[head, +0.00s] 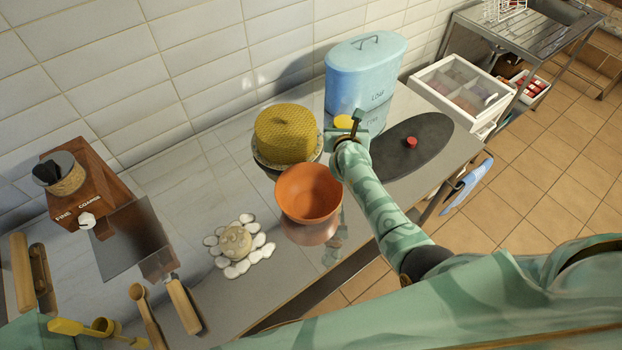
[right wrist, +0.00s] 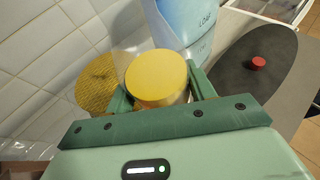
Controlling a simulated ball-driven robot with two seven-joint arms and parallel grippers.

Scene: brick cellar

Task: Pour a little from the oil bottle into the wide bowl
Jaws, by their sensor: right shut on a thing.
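The wide bowl (head: 310,190) is orange, looks empty inside, and stands on the shiny counter in the middle of the head view. My right gripper (head: 352,132) is just behind and right of the bowl. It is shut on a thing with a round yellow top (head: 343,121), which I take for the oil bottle. In the right wrist view this yellow top (right wrist: 157,77) sits between the fingers of my right gripper (right wrist: 160,92). The rest of its body is mostly hidden, so I cannot tell its tilt exactly. My left gripper is not in view.
A yellow patterned round thing (head: 285,132) stands behind the bowl, close to the gripper. A blue lidded tin (head: 362,75) stands behind. A dark oval board (head: 415,142) with a red knob lies right. A pebble mat (head: 262,250) bears a small round thing.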

